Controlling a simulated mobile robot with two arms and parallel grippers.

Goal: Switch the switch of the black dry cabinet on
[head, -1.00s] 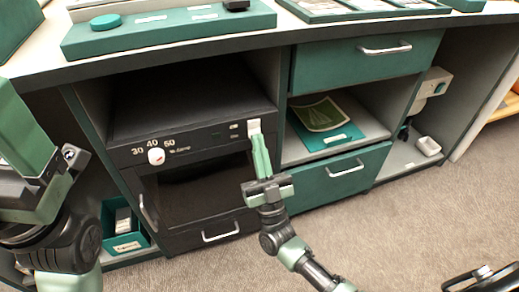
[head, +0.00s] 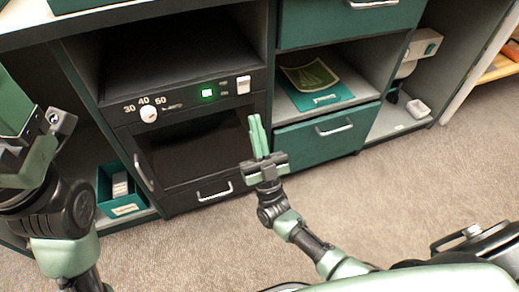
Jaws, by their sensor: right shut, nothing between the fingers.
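The black dry cabinet (head: 258,102) sits in the left bay of the desk. On its front panel are a white dial (head: 148,114) by the marks 30, 40 and 50, a lit green indicator (head: 207,93) and a white rocker switch (head: 243,85) at the right. My right gripper (head: 255,122) is shut and empty, its fingers pointing up just below the switch, apart from it in the picture. My left arm stands at the left edge; whether its gripper's fingers show there is unclear.
A green drawer (head: 300,140) and a shelf with a green folder (head: 322,98) are right of the cabinet. A green box (head: 125,207) stands low at the left. A white device (head: 420,45) is in the right bay. The carpet (head: 400,180) in front is clear.

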